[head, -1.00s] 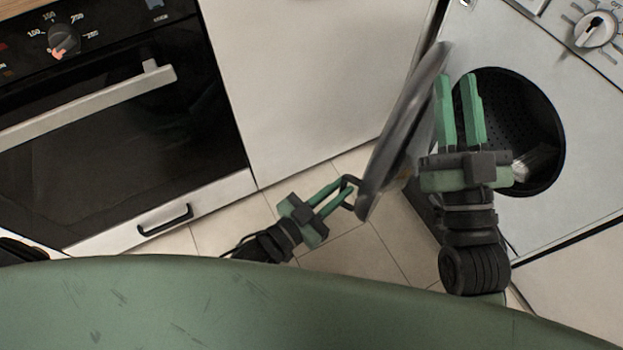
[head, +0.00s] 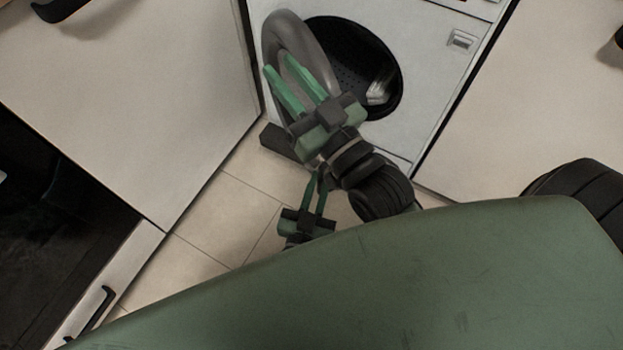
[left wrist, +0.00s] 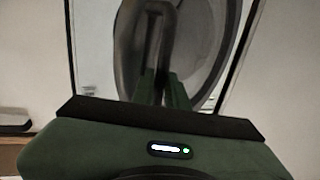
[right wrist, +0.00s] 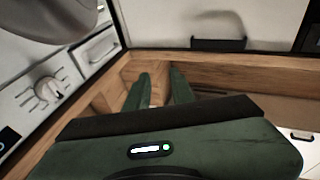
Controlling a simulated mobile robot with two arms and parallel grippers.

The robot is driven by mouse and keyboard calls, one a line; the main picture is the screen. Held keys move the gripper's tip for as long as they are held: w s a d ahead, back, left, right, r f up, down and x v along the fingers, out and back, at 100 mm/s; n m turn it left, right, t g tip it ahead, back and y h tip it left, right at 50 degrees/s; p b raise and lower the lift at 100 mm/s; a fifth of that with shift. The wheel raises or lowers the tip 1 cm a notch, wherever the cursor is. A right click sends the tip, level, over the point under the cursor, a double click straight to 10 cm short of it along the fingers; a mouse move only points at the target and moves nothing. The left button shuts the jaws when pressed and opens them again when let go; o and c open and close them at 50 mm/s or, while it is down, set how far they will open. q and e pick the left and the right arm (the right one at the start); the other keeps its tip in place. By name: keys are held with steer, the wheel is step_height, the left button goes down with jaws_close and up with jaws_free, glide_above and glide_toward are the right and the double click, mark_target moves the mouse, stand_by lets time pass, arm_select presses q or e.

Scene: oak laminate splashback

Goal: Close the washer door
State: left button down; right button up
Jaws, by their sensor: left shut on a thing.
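The washer (head: 430,60) stands at the top of the head view. Its round grey door (head: 289,38) is hinged on the left and partly open, at an angle to the dark drum opening (head: 345,65). In the left wrist view, my left gripper (left wrist: 162,88) is shut on the door's dark handle (left wrist: 167,45). In the head view my left gripper (head: 316,180) is low, below the door, with its grip partly hidden. My right gripper (head: 283,74) is open and appears in front of the door. Its fingers (right wrist: 160,80) are apart and empty in the right wrist view.
White cabinet fronts (head: 130,90) are to the left, above a dark oven (head: 50,210). Another white front (head: 550,110) is right of the washer. Tiled floor (head: 215,210) lies between. A wooden surface (right wrist: 240,68) and a knob (right wrist: 45,92) show in the right wrist view.

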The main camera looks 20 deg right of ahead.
arm_select(q)
steer(key=c, duration=1.7)
jaws_free()
steer(key=shift+s, duration=0.1)
